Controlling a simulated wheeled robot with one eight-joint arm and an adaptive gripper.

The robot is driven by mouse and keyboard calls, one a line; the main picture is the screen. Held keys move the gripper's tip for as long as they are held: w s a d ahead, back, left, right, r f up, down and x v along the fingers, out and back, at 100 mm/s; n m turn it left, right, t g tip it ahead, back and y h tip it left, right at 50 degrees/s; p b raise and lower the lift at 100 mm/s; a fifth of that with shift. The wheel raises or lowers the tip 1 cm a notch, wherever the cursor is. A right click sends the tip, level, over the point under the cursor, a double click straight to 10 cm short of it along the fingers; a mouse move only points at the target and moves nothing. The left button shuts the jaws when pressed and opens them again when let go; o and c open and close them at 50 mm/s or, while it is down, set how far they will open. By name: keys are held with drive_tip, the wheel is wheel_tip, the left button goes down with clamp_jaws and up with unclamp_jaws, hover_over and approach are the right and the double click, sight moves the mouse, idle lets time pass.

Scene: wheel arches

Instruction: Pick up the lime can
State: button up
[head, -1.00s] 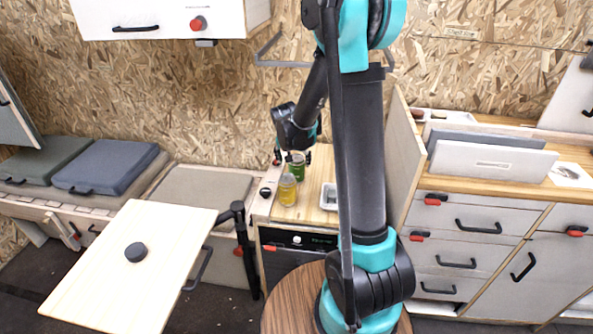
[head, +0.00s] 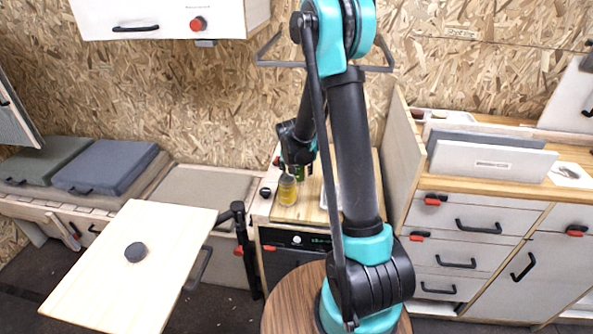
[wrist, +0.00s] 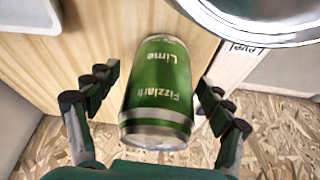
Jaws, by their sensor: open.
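The green lime can (wrist: 158,95) stands on the wooden counter (head: 300,213) and fills the middle of the wrist view, its label reading "Lime". My gripper (wrist: 157,88) is open, with one finger on each side of the can and a visible gap on both sides. In the head view the can (head: 306,170) is mostly hidden behind my gripper and the yellow bottle.
A yellow bottle (head: 287,190) stands just in front of the can in the head view. A metal sink (wrist: 268,18) lies close beside the can in the wrist view. A wooden side panel (head: 402,150) rises right of the counter.

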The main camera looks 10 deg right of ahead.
drive_tip(key=shift+c, duration=0.3)
drive_tip(key=c, duration=1.5)
drive_tip(key=shift+r, duration=0.1)
